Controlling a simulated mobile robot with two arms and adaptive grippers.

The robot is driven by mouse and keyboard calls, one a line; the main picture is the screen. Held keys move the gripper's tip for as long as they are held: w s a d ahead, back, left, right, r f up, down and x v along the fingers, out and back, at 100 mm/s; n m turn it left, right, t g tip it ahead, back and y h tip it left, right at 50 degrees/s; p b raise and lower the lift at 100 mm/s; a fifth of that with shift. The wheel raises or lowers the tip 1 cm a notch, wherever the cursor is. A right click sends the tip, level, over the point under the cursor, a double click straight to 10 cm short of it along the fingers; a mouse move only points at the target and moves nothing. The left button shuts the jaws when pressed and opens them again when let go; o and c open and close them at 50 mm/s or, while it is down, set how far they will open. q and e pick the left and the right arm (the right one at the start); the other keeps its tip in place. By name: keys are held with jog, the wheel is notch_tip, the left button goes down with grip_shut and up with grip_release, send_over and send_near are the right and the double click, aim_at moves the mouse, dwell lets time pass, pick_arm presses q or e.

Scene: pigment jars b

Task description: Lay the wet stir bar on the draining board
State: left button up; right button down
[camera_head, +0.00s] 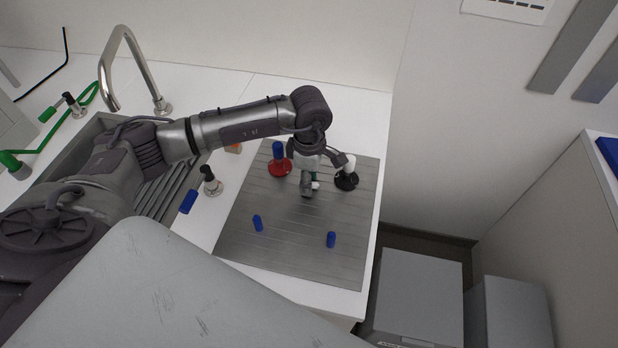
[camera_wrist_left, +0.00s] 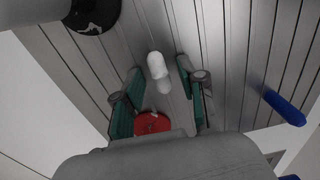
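The draining board (camera_head: 290,262) is a grooved grey metal sheet at the counter's right end. My left gripper (camera_head: 310,187) is over its far part, pointing down. In the left wrist view its green-padded fingers (camera_wrist_left: 162,98) are spread apart. A small white rounded bar (camera_wrist_left: 157,66), apparently the stir bar, shows between the fingers, touching neither. A duller white patch adjoins it, perhaps a reflection or shadow. I cannot tell whether the bar rests flat on the board. In the head view the gripper mostly hides it. My right gripper is not in view.
A red-based piece with a blue top (camera_head: 279,163) stands left of the gripper. A black-based piece with a white top (camera_head: 347,172) stands close on its right. Blue cylinders (camera_head: 258,223) and (camera_head: 331,240) are on the board's nearer part. A sink and faucet (camera_head: 130,65) are left.

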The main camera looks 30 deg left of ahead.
pick_arm(q)
jog(key=shift+r, duration=0.1)
jog(key=shift+r+p, duration=0.25)
jog(key=shift+p, duration=0.1)
notch_tip(320, 180, up, 12)
jog(key=b, duration=0.4)
jog(key=shift+f, duration=0.15)
jog(key=shift+w, duration=0.1)
